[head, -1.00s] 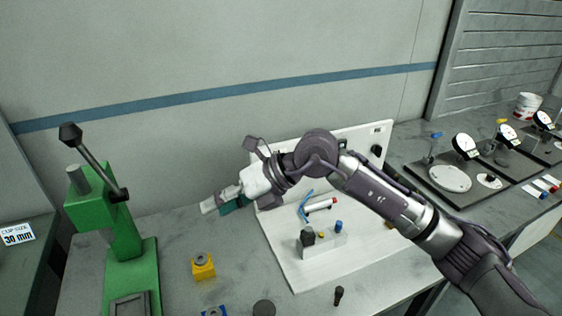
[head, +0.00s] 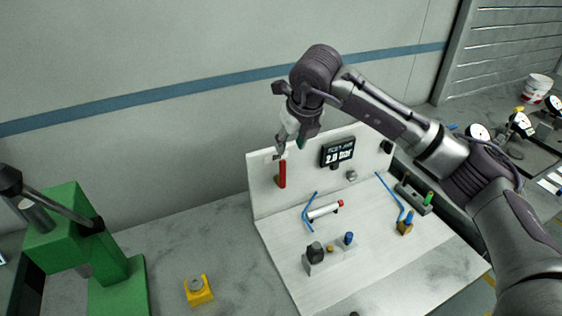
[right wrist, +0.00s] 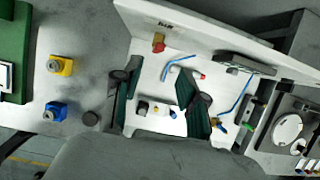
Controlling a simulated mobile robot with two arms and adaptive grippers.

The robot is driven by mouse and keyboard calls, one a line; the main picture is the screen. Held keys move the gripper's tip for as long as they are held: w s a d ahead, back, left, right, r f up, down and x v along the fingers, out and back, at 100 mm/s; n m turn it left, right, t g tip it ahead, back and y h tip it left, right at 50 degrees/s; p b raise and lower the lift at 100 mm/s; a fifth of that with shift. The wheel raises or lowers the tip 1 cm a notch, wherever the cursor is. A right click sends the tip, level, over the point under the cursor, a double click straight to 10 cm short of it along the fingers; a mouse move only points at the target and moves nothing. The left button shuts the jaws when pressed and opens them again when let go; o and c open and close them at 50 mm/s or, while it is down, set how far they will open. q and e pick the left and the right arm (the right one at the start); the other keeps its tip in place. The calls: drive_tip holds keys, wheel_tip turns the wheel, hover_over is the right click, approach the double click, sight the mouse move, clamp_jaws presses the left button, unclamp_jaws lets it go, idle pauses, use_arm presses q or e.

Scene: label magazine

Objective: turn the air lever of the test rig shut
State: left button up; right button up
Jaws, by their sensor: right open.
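The test rig (head: 268,205) is a white board with an upright back panel. Its red air lever (head: 282,173) stands upright on the left part of that panel, with a brass-coloured piece beside its lower end. The lever also shows small in the right wrist view (right wrist: 160,37). A dark display (head: 338,152) right of it reads 2.0 bar. My right gripper (head: 280,148) is just above the lever in the head view and looks apart from it. In the right wrist view its fingers (right wrist: 158,98) are spread with nothing between them. My left gripper is not in view.
A green press (head: 120,285) stands at the left, with a yellow block (head: 198,290) on the bench right of it. The rig's base carries a small cylinder (head: 324,211), blue tubes and a white block with knobs (head: 328,262). Dial gauges stand at the far right.

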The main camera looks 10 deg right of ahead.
sight(284, 164)
drive_tip(key=p+x, duration=0.2)
drive_tip(key=x, duration=0.3)
drive_tip(key=shift+s+a+f, duration=0.1)
drive_tip(key=shift+s+f, duration=0.05)
drive_tip(key=shift+s, duration=0.05)
drive_tip(key=p+x, duration=0.2)
drive_tip(key=x, duration=0.4)
drive_tip(key=shift+w+f, duration=0.2)
drive_tip(key=shift+f, duration=0.1)
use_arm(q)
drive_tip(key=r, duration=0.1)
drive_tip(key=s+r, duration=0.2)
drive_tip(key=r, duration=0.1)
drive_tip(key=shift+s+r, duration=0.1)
use_arm(e)
clamp_jaws()
